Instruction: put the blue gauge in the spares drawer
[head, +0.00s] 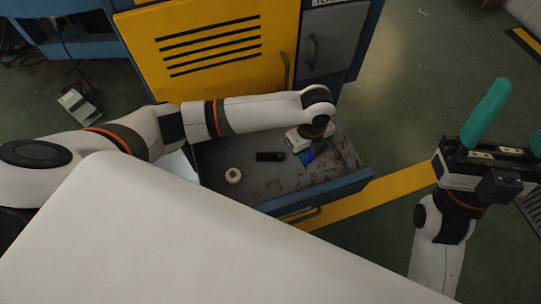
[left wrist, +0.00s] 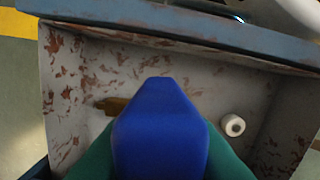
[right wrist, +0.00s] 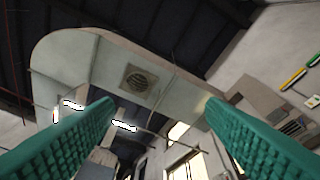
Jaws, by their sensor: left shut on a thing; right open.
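The blue gauge (left wrist: 160,130) is between the green fingers of my left gripper (head: 308,149), which is shut on it. In the head view a small part of the blue gauge (head: 306,156) shows under the gripper. The gripper is over the open grey drawer (head: 335,187), towards its right side. The drawer's rusty inside and blue front edge (left wrist: 170,20) fill the left wrist view. I cannot tell whether the gauge touches the drawer floor. My right gripper (head: 512,125) is open and empty, away to the right, with teal fingers pointing up.
A large white surface (head: 180,240) covers the lower left. Bare floor lies right of the drawer.

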